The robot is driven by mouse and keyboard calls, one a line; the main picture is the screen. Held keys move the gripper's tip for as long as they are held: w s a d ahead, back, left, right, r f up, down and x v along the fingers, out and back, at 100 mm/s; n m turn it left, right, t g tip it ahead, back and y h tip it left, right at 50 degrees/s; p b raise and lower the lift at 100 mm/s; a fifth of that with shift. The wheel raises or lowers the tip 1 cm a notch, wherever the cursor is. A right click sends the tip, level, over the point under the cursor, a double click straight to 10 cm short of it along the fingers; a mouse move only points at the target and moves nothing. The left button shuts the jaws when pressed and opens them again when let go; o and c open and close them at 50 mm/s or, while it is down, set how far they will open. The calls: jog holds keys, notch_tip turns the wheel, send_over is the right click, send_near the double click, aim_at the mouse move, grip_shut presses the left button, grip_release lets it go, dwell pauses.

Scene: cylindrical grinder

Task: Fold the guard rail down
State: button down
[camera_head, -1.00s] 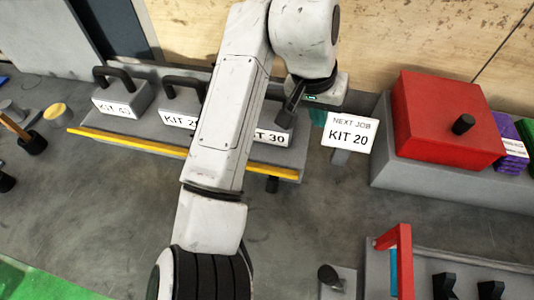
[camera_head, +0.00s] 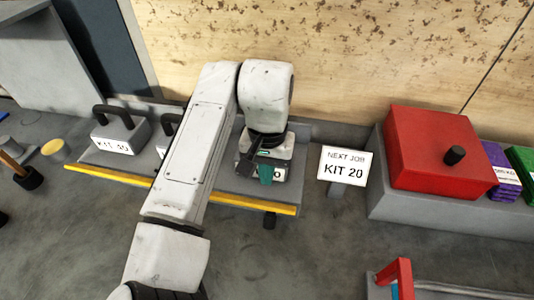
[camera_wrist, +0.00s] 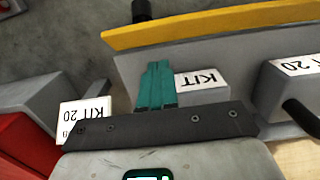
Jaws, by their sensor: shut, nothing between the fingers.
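The yellow guard rail (camera_head: 180,190) runs along the front of the grey shelf that holds the kit blocks. It also shows in the wrist view (camera_wrist: 215,22), with a dark knob (camera_wrist: 141,10) beyond its edge. The knob shows below the rail's right end in the head view (camera_head: 269,220). My gripper (camera_head: 265,174) is shut and empty above the right-hand kit block, behind the rail and not touching it. Its teal fingers (camera_wrist: 155,86) point toward the rail in the wrist view. My arm hides part of the rail's middle.
A "NEXT JOB KIT 20" sign (camera_head: 345,166) stands right of the shelf. A red box (camera_head: 435,150) is farther right. The grey floor before the rail is mostly clear.

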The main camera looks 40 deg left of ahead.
aim_at(264, 204)
jog(key=shift+s+d+f+p, duration=0.25)
jog(key=shift+s+d+f, duration=0.15)
jog(key=shift+s+f, duration=0.35)
jog(key=shift+s+d+f+p, duration=0.2)
jog(key=shift+s+d+f, duration=0.25)
jog(key=shift+f, duration=0.45)
jog(key=shift+a+f, duration=0.1)
